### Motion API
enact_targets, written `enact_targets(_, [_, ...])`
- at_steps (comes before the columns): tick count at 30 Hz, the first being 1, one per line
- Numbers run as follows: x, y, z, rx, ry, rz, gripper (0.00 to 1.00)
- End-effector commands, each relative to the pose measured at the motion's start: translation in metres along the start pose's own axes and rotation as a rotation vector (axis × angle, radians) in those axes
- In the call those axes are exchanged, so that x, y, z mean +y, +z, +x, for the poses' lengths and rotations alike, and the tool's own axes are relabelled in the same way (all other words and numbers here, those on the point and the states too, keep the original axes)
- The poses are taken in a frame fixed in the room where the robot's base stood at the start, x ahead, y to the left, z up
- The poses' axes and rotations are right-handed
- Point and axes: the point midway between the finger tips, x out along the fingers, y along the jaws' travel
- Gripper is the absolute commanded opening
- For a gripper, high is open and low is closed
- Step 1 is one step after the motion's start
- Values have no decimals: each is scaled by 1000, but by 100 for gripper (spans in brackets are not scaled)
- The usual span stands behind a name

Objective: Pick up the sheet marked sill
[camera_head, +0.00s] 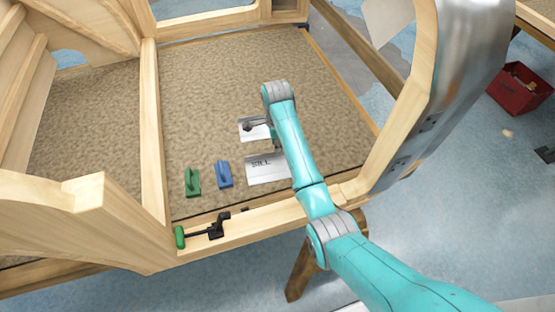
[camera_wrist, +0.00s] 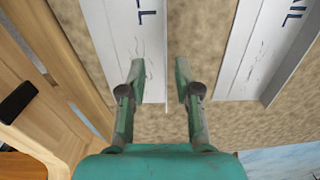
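The sheet marked SILL (camera_head: 268,170) is a white piece lying on the brown textured panel, near the front wooden rail. In the wrist view the same sheet (camera_wrist: 122,45) is at the upper left, with only the last letters showing. My gripper (camera_wrist: 160,78) is open and empty, its fingers apart. I cannot tell the height of the fingertips above the sheet.
A second white sheet (camera_head: 247,130), partly covered by my gripper, lies behind; its lettering ends in "IL" in the wrist view (camera_wrist: 262,50). A blue block (camera_head: 223,174), a green block (camera_head: 193,183) and a clamp (camera_head: 212,228) are to the left. Wooden frame members surround the panel.

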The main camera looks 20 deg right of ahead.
Motion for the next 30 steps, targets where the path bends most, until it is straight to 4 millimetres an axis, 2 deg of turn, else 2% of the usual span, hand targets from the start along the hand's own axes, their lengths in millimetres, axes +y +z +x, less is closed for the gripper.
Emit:
enact_targets(5, [-1,0,10,0,1,0,32])
enact_targets(15, [-8,-1,52,0,0,1,32])
enact_targets(24, [-8,-1,57,0,-1,1,32])
enact_targets(25, [-8,-1,57,0,-1,1,27])
enact_targets(28, [-8,-1,57,0,-1,1,2])
enact_targets(30, [-8,-1,57,0,-1,1,0])
